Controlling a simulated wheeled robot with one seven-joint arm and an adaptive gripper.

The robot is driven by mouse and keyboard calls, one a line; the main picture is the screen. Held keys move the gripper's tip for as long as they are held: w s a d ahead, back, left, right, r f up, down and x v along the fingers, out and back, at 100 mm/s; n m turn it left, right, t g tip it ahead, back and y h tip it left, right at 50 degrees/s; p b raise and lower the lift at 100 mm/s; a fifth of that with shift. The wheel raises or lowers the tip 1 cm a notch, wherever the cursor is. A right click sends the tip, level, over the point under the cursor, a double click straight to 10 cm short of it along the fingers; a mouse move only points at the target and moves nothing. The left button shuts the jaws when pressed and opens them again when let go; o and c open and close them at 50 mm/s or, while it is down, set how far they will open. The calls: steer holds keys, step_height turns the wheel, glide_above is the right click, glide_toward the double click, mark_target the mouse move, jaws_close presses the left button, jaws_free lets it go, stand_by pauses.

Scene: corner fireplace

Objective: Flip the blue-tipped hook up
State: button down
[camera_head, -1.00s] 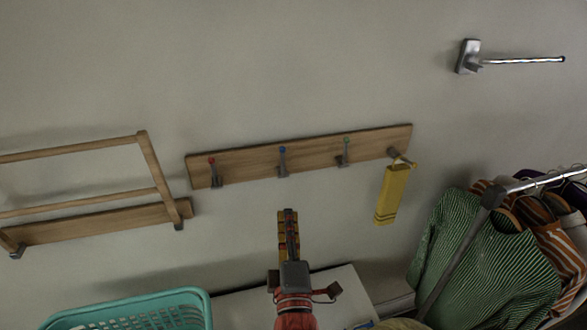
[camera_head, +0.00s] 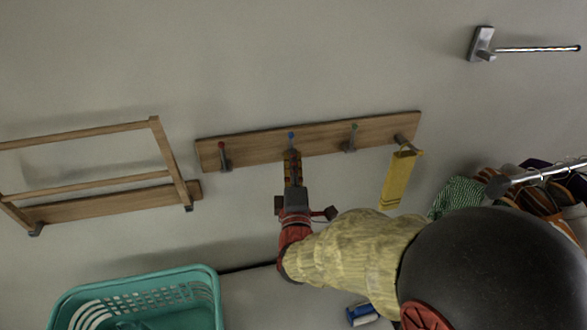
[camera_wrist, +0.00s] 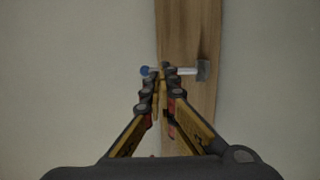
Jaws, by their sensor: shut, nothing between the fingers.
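The wooden hook board (camera_head: 325,140) is fixed on the wall; it also shows in the wrist view (camera_wrist: 190,25). The blue-tipped hook (camera_head: 291,136) is on it, between the red-tipped hook (camera_head: 222,146) and the green-tipped hook (camera_head: 354,129). In the wrist view the blue tip (camera_wrist: 145,71) shows left of my fingertips and the hook's grey base (camera_wrist: 204,70) right of them. My gripper (camera_head: 291,154) is shut and empty, just below the blue tip in the head view. The fingertips (camera_wrist: 164,70) partly cover the stem; I cannot tell whether they touch it.
A yellow item (camera_head: 397,180) hangs at the board's right end. A wooden rack (camera_head: 168,160) is on the wall to the left. A teal basket (camera_head: 213,300) stands lower left. A metal rod (camera_head: 535,49) sticks out upper right, above clothes on a rail (camera_head: 535,179).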

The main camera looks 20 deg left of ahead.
steer(key=shift+w+a, duration=0.2)
steer(key=shift+w, duration=0.2)
steer(key=shift+w+a+r+g+p, duration=0.1)
steer(key=shift+w+r+g+p, duration=0.15)
steer(key=shift+r+g+p, duration=0.6)
steer(key=shift+w+a+f+h, duration=0.2)
steer(key=shift+w+f+h, duration=0.1)
steer(key=shift+f, duration=0.1)
steer(key=shift+d, duration=0.1)
